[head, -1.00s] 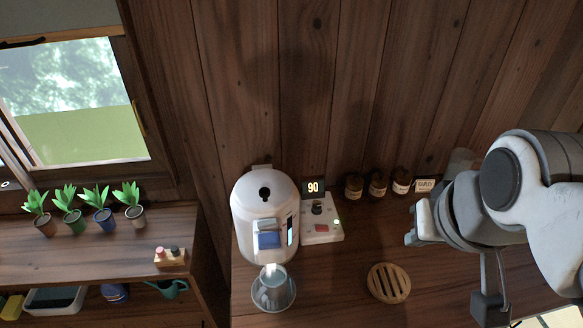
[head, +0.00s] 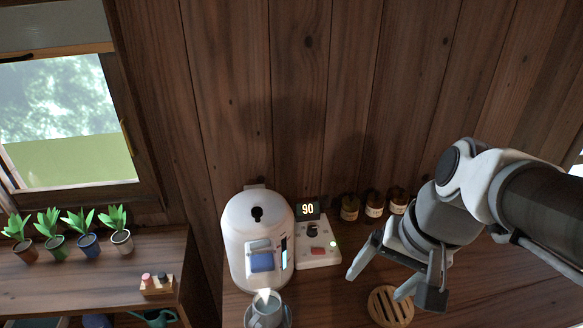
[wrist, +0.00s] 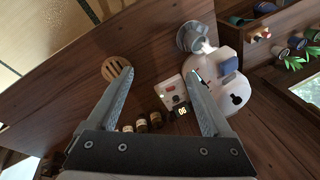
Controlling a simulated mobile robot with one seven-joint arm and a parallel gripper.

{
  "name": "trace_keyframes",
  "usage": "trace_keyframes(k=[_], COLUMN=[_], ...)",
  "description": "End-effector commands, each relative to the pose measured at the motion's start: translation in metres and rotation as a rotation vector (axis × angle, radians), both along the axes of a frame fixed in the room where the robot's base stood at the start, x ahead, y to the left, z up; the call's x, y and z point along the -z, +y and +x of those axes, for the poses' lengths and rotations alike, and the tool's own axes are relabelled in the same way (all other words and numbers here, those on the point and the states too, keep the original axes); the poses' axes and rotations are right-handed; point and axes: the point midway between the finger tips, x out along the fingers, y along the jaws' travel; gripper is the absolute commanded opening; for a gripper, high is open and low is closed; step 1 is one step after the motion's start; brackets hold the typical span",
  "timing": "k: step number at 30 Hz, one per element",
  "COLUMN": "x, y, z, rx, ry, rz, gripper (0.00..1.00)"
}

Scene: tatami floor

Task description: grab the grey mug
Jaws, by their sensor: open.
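The grey mug (head: 266,314) stands below the front of a white rounded water dispenser (head: 256,232), with a bright white patch at its top. The lower part of the mug is cut off by the bottom edge of the head view. It also shows in the wrist view (wrist: 188,40), at the top centre by the dispenser. My gripper (head: 379,283) is open and empty, over the counter to the right of the mug and well apart from it.
A control box (head: 318,246) with a "90" display (head: 308,209) stands right of the dispenser. Several brown jars (head: 373,204) line the wall. A round slatted wooden trivet (head: 388,308) lies below my gripper. Potted plants (head: 87,243) stand on the left shelf. Counter between mug and trivet is clear.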

Motion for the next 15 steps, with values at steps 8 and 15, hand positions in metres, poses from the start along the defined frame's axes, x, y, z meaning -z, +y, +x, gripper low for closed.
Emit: trace_keyframes(k=[8, 15], x=[0.091, 0.155], y=[0.029, 0.050], z=[0.022, 0.049], rx=[0.261, 0.504], ry=[0.320, 0.579], rz=[0.277, 0.515], gripper=[0.84, 0.84])
